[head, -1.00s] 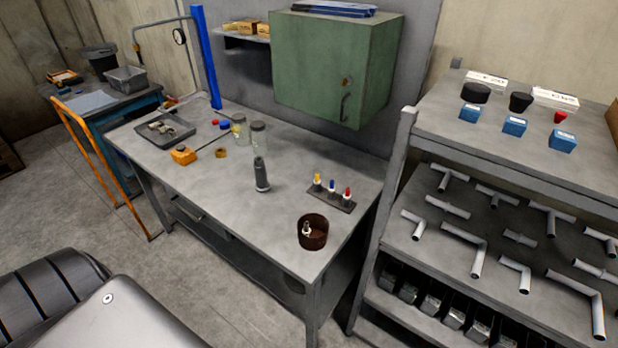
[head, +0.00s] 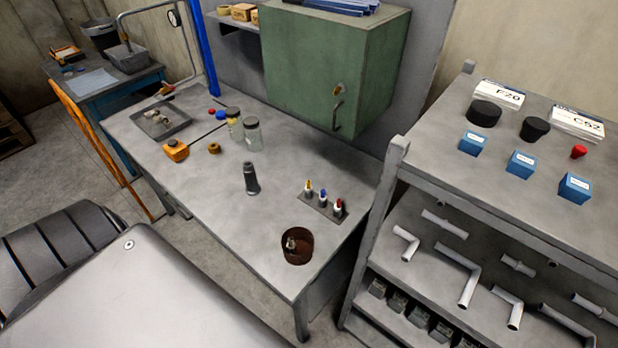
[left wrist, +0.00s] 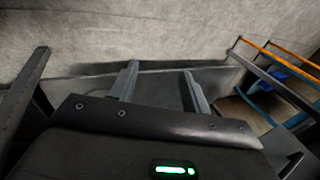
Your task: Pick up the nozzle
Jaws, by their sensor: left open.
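No part is clearly marked as the nozzle. A small pale fitting (head: 291,243) stands in a round brown bowl (head: 297,258) near the workbench's front right corner. Three small pieces with yellow, blue and red tips stand in a dark rack (head: 322,206) behind it. A dark grey cylinder (head: 250,178) stands upright mid-bench. I cannot tell which of these is the nozzle. My left gripper (left wrist: 160,82) shows in the left wrist view, open with nothing between its fingers, facing a grey surface and floor. Neither gripper shows in the head view.
The grey workbench (head: 215,215) also holds a tray (head: 160,121), an orange item (head: 175,150) and glass jars (head: 252,134). A green cabinet (head: 310,70) hangs above its back. A shelf rack (head: 545,150) with pipes and boxes stands close on the right.

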